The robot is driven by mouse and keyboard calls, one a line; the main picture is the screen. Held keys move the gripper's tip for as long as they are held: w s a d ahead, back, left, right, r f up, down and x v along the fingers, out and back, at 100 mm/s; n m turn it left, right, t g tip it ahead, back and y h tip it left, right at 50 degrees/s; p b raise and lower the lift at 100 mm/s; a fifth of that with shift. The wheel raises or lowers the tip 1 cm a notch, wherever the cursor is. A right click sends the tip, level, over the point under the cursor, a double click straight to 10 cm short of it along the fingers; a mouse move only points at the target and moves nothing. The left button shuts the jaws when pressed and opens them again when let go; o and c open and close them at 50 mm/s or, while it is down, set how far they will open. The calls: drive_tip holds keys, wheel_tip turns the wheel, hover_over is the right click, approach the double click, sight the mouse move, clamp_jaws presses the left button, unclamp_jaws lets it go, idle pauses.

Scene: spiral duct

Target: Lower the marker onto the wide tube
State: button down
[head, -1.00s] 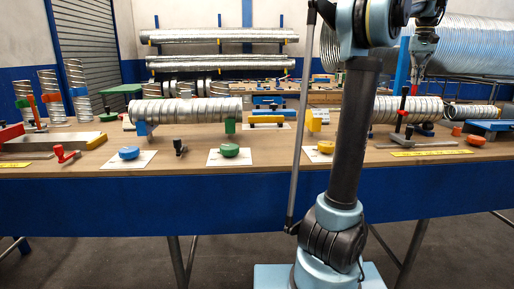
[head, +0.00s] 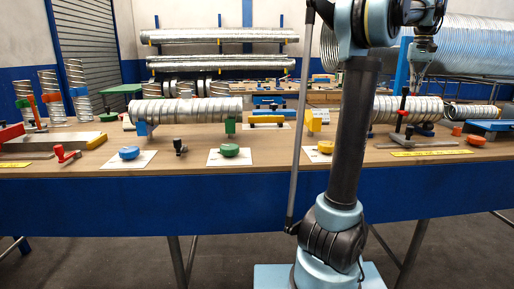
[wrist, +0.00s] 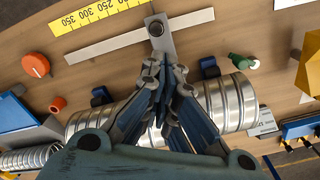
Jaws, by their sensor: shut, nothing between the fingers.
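The wide tube (head: 420,107) is a ridged silver duct lying on the bench at the right, partly hidden by my arm. In the wrist view the tube (wrist: 215,105) runs across below my gripper. A dark upright post with a red piece (head: 403,112), seemingly the marker stand, stands in front of the tube. From above, its grey arm and dark round knob (wrist: 157,29) show beyond my fingers; whether the marker touches the tube is hidden. My gripper (wrist: 161,118) is shut and empty above the tube; in the head view the gripper (head: 421,72) is above and right of the post.
A yellow scale (head: 430,153) lies in front of the stand. An orange knob (head: 475,141) and a blue block (head: 490,127) are at the right. Another silver tube (head: 190,110) lies on supports at the left. A green pad button (head: 229,150) sits mid-bench.

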sight(405, 94)
drive_tip(key=shift+f, duration=0.7)
drive_tip(key=shift+f, duration=0.1)
drive_tip(key=shift+w+a+f, duration=0.1)
drive_tip(key=shift+w+f, duration=0.05)
drive_tip(key=shift+w, duration=0.75)
drive_tip(key=shift+w+a+f, duration=0.1)
drive_tip(key=shift+w+f, duration=0.1)
drive_tip(key=shift+w, duration=0.65)
drive_tip(key=shift+w+f, duration=0.15)
drive_tip(key=shift+w, duration=0.75)
drive_tip(key=shift+s, duration=0.2)
drive_tip(key=shift+s+d, duration=0.1)
drive_tip(key=shift+s, duration=1)
wheel_tip(405, 94, up, 9)
drive_tip(key=shift+s, duration=0.1)
